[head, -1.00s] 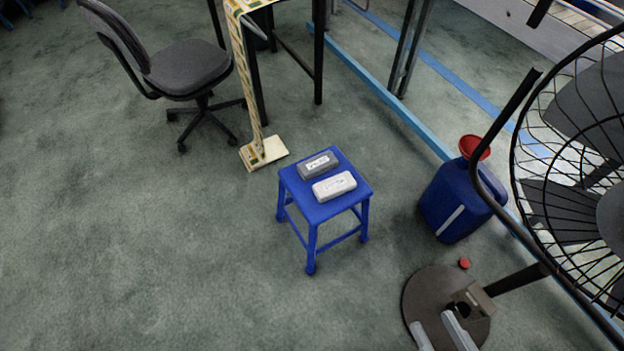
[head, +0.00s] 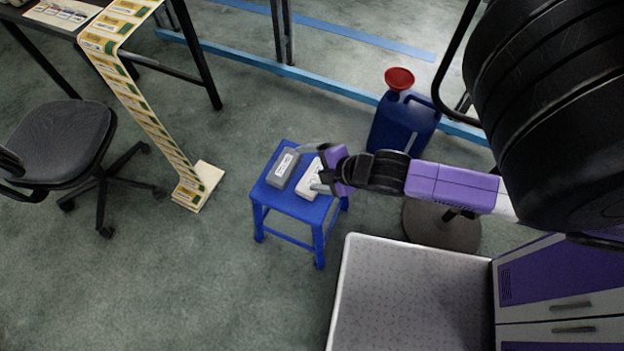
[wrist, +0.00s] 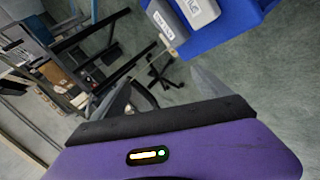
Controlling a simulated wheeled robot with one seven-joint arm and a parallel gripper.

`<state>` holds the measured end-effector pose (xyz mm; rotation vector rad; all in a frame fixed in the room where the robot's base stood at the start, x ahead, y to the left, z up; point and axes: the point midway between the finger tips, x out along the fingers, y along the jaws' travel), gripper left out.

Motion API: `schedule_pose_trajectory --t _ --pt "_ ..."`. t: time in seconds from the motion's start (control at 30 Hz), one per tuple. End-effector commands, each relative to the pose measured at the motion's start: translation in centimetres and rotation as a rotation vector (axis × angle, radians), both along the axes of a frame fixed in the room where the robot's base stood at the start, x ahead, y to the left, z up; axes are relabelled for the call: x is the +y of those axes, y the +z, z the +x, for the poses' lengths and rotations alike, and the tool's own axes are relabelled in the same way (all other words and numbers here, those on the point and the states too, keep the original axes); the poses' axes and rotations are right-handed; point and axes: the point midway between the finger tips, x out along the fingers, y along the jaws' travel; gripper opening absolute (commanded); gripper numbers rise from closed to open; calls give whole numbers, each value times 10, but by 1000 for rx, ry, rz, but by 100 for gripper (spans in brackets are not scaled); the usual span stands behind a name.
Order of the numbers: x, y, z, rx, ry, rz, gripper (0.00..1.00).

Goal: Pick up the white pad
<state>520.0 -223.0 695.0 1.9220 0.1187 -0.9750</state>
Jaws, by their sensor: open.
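The white pad (head: 308,187) lies on the blue stool (head: 291,205), to the right of a grey pad (head: 283,168). My gripper (head: 315,168) is open and reaches in from the right, with its fingers over the stool's right side and partly covering the white pad. I cannot tell whether a finger touches it. In the wrist view, the open fingers (wrist: 160,95) have only floor and furniture between them.
A blue canister (head: 402,125) with a red funnel (head: 399,79) stands behind my arm. An office chair (head: 60,140) and a table with a hanging label strip (head: 140,95) are at left. Floor in front of the stool is clear.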

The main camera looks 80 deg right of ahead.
Motion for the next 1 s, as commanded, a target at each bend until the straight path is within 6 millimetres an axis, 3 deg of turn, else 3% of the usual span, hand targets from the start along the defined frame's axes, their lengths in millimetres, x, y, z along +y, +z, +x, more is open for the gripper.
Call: schedule_pose_trajectory --t 0.03,0.1,0.2,0.3,0.43,0.6,0.77,1.0 --pt "-27 -16 11 70 6 -71 87" --pt "-61 -33 16 187 16 -152 87" --pt "-98 -54 20 359 35 -217 87" --pt "-119 -76 19 529 72 -218 87" --pt "-120 -103 14 710 156 -149 87" --pt "-99 -126 8 846 279 -27 87" --pt "-85 -136 5 891 346 35 87" --pt "-86 -159 3 898 356 43 87"
